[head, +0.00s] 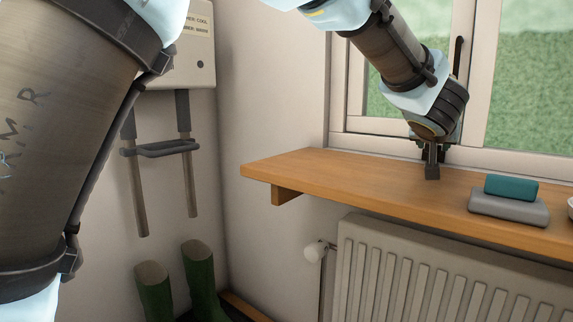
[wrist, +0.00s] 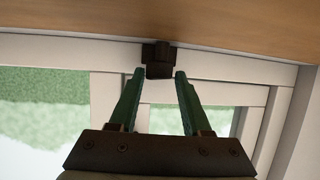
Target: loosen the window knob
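The window knob (wrist: 158,58) is a dark, blocky piece at the foot of the pale window frame, beside the wooden sill, in the wrist view. My gripper (wrist: 160,73) is open, with its two green fingers spread. The fingertips lie to either side of the knob's near end in the picture, with no clear contact. I cannot tell how far the knob reaches between them. In the head view my gripper (head: 432,172) is low over the back of the sill, against the window. It hides most or all of the knob there.
The wooden sill (head: 330,180) carries a teal block (head: 511,188) on a grey one (head: 508,207), right of my gripper. A radiator (head: 430,275) stands below. A dark window handle (head: 458,60) rises behind my wrist. Green boots (head: 203,280) stand at lower left.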

